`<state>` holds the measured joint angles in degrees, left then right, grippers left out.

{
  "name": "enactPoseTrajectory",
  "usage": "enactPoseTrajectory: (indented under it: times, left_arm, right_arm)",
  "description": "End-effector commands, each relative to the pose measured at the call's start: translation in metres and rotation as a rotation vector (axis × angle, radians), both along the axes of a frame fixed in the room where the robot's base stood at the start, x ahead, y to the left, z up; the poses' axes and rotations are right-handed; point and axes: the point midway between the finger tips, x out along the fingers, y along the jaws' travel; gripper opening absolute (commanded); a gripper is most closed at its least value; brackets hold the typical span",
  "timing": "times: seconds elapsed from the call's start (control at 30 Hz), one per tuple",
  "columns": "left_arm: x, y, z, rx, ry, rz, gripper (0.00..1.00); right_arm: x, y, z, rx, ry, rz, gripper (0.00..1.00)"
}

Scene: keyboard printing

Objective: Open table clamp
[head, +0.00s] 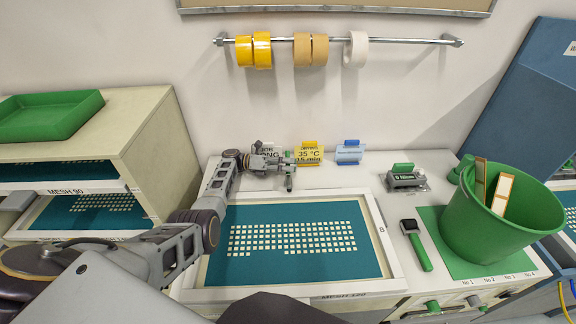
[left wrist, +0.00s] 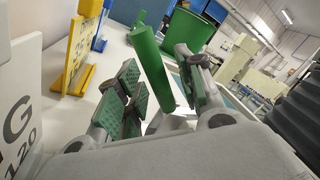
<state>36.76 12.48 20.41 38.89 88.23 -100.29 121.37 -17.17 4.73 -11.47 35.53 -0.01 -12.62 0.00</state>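My left gripper (head: 286,163) is over the back edge of the mesh frame, in front of the small signs. In the left wrist view its two green-padded fingers (left wrist: 160,93) are apart. A green cylindrical handle (left wrist: 155,70), apparently the clamp's, shows between them, with gaps visible beside it; I cannot tell whether either pad touches it. The clamp's body is hidden behind the fingers. The screen frame (head: 292,241) lies flat on the white table, with teal mesh and rows of pale squares. My right gripper is not in view.
A yellow sign (head: 308,152) and a blue holder (head: 349,152) stand close behind the gripper. A shelf (head: 130,140) stands left.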

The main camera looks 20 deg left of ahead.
Motion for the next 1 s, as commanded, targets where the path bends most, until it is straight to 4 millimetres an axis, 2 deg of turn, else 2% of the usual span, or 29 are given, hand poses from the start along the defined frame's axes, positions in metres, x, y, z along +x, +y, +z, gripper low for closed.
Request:
enactPoseTrajectory:
  times: [0.33,0.73,1.0]
  left_arm:
    - [-0.002,0.008,-0.001,0.000,0.001,-0.001,0.37]
    - [-0.011,0.051,-0.003,0.000,0.000,0.001,0.37]
    - [-0.015,0.068,-0.004,0.000,0.001,0.001,0.37]
  right_arm:
    - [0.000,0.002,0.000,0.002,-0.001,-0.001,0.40]
    - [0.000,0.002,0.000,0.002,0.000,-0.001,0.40]
    - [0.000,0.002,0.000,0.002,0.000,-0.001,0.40]
